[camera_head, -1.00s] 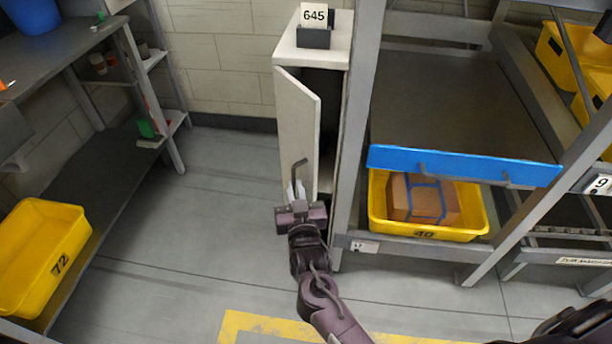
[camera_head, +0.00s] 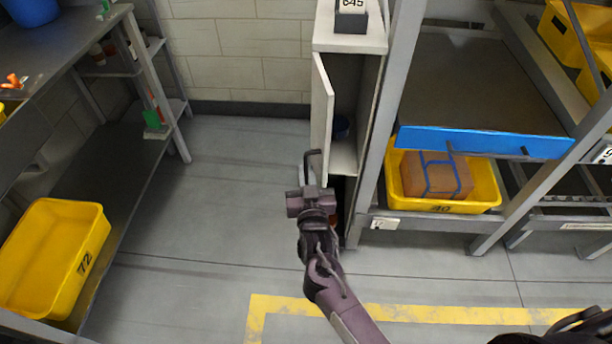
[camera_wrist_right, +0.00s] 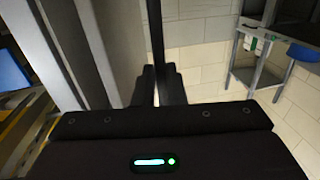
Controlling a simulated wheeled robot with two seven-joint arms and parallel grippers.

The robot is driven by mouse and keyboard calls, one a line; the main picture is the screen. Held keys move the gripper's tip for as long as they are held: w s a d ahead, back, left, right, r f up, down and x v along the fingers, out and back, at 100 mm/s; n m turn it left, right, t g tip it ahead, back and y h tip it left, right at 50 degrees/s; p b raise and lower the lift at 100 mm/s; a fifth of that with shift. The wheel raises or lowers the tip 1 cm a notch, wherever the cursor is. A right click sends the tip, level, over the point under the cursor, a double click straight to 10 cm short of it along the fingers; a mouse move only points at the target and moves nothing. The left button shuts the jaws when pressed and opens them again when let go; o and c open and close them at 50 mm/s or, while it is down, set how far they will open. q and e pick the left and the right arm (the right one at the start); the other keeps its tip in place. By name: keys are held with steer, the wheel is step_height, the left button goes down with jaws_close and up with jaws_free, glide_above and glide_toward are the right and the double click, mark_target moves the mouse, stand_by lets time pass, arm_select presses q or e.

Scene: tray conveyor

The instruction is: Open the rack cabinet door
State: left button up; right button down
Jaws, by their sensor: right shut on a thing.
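The narrow white rack cabinet (camera_head: 350,38) stands left of the grey rack. Its white door (camera_head: 322,108) is hinged at the left and stands ajar, seen almost edge-on. My right gripper (camera_head: 311,180) is at the lower part of the door, shut on the dark door handle (camera_head: 312,158). In the right wrist view the fingers (camera_wrist_right: 158,86) close around the dark handle bar (camera_wrist_right: 156,35). My left gripper is not in view.
The rack at right holds a yellow bin marked 40 (camera_head: 456,207) and a blue-edged tray (camera_head: 485,142). A shelf table at left holds a yellow bin marked 72 (camera_head: 45,255). The grey floor (camera_head: 215,190) between them is clear.

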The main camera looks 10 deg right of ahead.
steer(key=shift+d+r, duration=0.1)
steer(key=shift+d, duration=0.05)
steer(key=c, duration=1.5)
jaws_free()
steer(key=shift+s+a, duration=0.2)
steer(key=shift+s, duration=1.75)
steer(key=shift+s+a, duration=0.15)
steer(key=shift+s, duration=1.8)
